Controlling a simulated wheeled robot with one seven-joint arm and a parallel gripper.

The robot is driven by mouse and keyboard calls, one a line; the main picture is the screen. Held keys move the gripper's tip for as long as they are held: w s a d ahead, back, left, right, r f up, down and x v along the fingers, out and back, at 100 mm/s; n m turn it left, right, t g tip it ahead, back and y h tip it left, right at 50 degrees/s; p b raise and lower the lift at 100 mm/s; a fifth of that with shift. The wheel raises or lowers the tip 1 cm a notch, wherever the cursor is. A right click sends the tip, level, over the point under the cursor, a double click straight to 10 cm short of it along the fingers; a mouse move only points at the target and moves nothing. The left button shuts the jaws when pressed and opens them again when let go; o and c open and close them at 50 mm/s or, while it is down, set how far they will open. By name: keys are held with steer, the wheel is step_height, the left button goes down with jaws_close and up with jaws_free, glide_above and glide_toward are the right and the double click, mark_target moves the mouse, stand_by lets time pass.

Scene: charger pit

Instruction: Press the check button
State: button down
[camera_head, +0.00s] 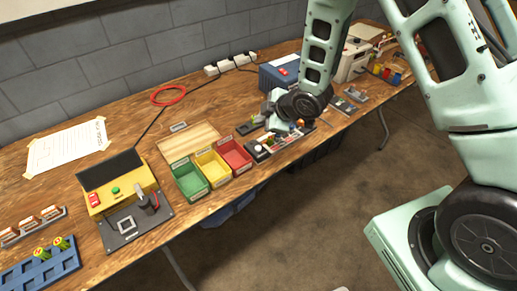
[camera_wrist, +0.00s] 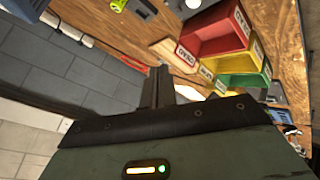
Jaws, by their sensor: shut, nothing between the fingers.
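No button label reading "check" is legible. A white round knob (camera_head: 258,149) tops a small black box just right of the red bin; a white round thing also shows at the top edge of the wrist view (camera_wrist: 193,4). A green button (camera_head: 115,190) and a red one (camera_head: 94,199) sit on a yellow station at the left. My gripper (camera_head: 270,121) is over the bench, right of the red bin and behind the black box, its fingertips partly hidden. In the wrist view its fingers (camera_wrist: 158,86) are together and empty, apart from the bins.
Green (camera_head: 189,183), yellow (camera_head: 212,168) and red (camera_head: 235,156) bins stand left of my gripper. A blue case (camera_head: 276,77) stands behind my arm. A blue rack (camera_head: 40,268) is at the near left. Bare wood lies around a red cable ring (camera_head: 168,95).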

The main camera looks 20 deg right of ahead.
steer(key=b, duration=0.7)
glide_above(261, 151)
step_height(261, 151, down, 9)
steer(key=shift+r, duration=0.1)
stand_by(1.8)
steer(key=shift+f+b, duration=0.3)
steer(key=shift+f, duration=0.1)
steer(key=shift+f+b, duration=0.4)
steer(key=shift+f, duration=0.05)
stand_by(0.5)
steer(key=shift+r, duration=0.1)
steer(key=shift+r+p, duration=0.6)
steer(key=shift+r, duration=0.15)
steer(key=shift+r+p, duration=1.75)
steer(key=shift+r, duration=0.8)
